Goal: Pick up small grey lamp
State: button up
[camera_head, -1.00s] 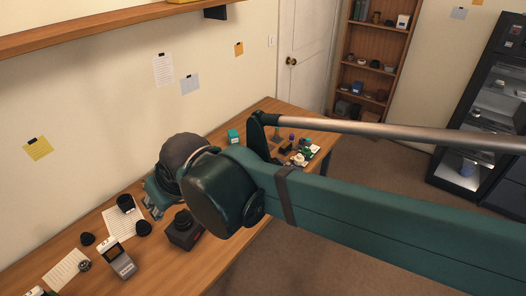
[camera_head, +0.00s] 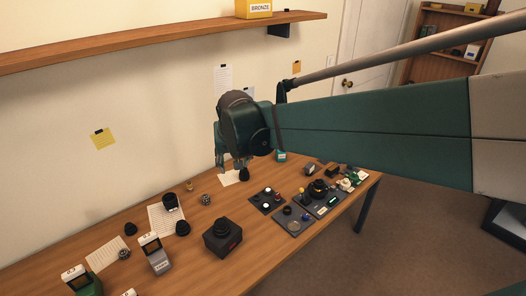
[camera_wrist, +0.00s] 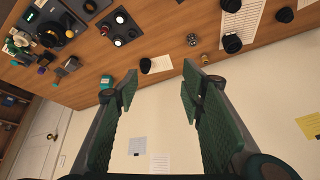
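I cannot make out anything that is plainly a small grey lamp. A small grey device with a pale top and dark screen (camera_head: 158,257) stands on the table at the lower left; whether it is the lamp I cannot tell. My gripper (camera_head: 232,162) is over the back of the table near the wall, apart from that device. In the wrist view my gripper (camera_wrist: 160,86) is open, with nothing between its green fingers. A small black object (camera_wrist: 145,66) and a paper lie on the table beyond the fingertips.
A black camera-like box (camera_head: 222,238) stands near the table's front edge. Dark trays (camera_head: 294,221) with small parts are to the right. Black caps and papers lie at the left. A green device (camera_head: 85,282) is at the lower left. A wall shelf (camera_head: 150,46) runs above.

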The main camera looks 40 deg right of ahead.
jog(key=w+d+f+m+g+h, duration=0.1)
jog(key=w+d+f+m, duration=0.3)
jog(key=d, duration=0.7)
jog(key=w+d+f+m+g, duration=0.1)
jog(key=w+d+f, duration=0.35)
jog(key=d, duration=0.75)
jog(key=s+d+f+m+g+b, duration=0.1)
jog(key=d+f+m, duration=0.1)
jog(key=d+f, duration=0.6)
jog(key=s+d+f+m+g, duration=0.1)
jog(key=s+d+f+m, duration=0.1)
jog(key=d+f, duration=0.7)
jog(key=d+m, duration=0.1)
jog(key=d, duration=0.4)
jog(key=shift+s+d+g+h+b, duration=0.2)
jog(key=shift+d+g+h+b, duration=0.15)
jog(key=shift+d+g+h, duration=0.05)
jog(key=shift+f, duration=0.1)
jog(key=shift+x, duration=1.2)
jog(key=shift+b+x, duration=0.65)
jog(key=shift+x, duration=2)
